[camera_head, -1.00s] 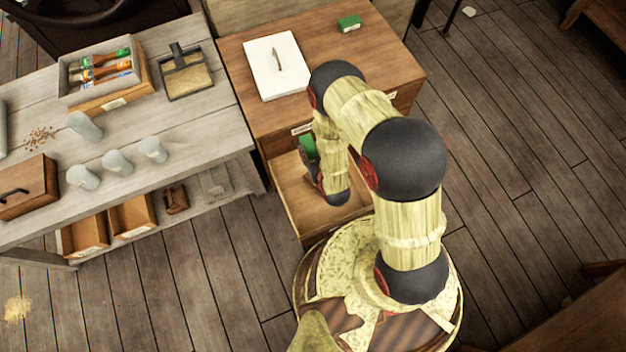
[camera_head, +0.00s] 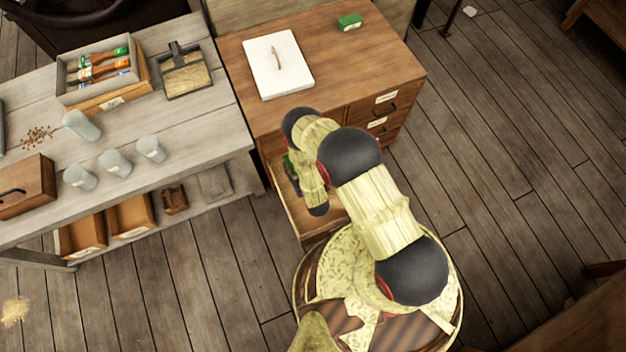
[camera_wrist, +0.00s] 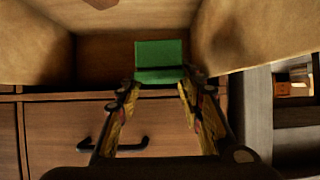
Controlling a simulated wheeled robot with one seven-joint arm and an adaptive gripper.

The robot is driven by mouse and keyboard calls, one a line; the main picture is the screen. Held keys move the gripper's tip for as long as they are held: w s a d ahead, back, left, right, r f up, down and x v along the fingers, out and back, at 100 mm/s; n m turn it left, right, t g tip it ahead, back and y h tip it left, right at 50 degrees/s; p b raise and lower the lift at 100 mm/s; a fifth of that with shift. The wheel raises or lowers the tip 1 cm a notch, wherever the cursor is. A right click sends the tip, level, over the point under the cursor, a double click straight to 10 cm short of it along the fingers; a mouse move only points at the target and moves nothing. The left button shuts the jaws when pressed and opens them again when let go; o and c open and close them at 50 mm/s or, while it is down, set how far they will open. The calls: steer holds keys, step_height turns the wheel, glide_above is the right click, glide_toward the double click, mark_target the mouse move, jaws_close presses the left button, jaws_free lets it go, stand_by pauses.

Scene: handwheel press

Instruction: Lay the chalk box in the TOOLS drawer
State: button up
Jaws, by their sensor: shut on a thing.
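The chalk box appears as a green block (camera_wrist: 160,58) in the wrist view, at the tips of my gripper (camera_wrist: 160,84), which is shut on it. The box is over or inside an open wooden drawer, whose pale side walls show on both sides; I cannot tell whether it touches the drawer floor. In the head view only a sliver of the green box (camera_head: 290,168) shows beside my arm. The open drawer (camera_head: 308,228) sticks out from the cabinet front, partly hidden by my arm. I cannot read its label.
The cabinet top (camera_head: 345,60) bears a white pad (camera_head: 278,65) and another small green block (camera_head: 349,22). Shut drawers with labels (camera_head: 386,97) are on the cabinet's right. A grey bench (camera_head: 200,130) with cups and a brush box (camera_head: 103,72) stands left.

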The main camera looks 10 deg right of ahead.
steer(key=w+a+f, duration=0.1)
steer(key=w+f, duration=0.1)
steer(key=f, duration=0.1)
steer(key=w+a+f, duration=0.1)
steer(key=shift+w+a+f, duration=0.25)
steer(key=shift+a+f, duration=0.05)
steer(key=shift+w+a+f, duration=0.15)
steer(key=shift+w+a, duration=0.05)
steer(key=shift+w, duration=0.1)
steer(key=shift+w+d+f, duration=0.1)
steer(key=shift+w+f, duration=0.05)
steer(key=shift+w, duration=0.05)
steer(key=w+d+b, duration=0.2)
steer(key=d, duration=0.7)
steer(key=w+d+b, duration=0.2)
steer(key=d, duration=0.7)
steer(key=shift+s+a+f+b, duration=0.2)
steer(key=shift+f+b, duration=0.7)
steer(key=shift+f, duration=0.85)
steer(key=shift+s+a+f+b, duration=0.15)
steer(key=shift+f+b, duration=0.75)
steer(key=shift+f, duration=0.8)
steer(key=shift+w+f, duration=0.1)
steer(key=shift+f, duration=0.05)
steer(key=o, duration=1.2)
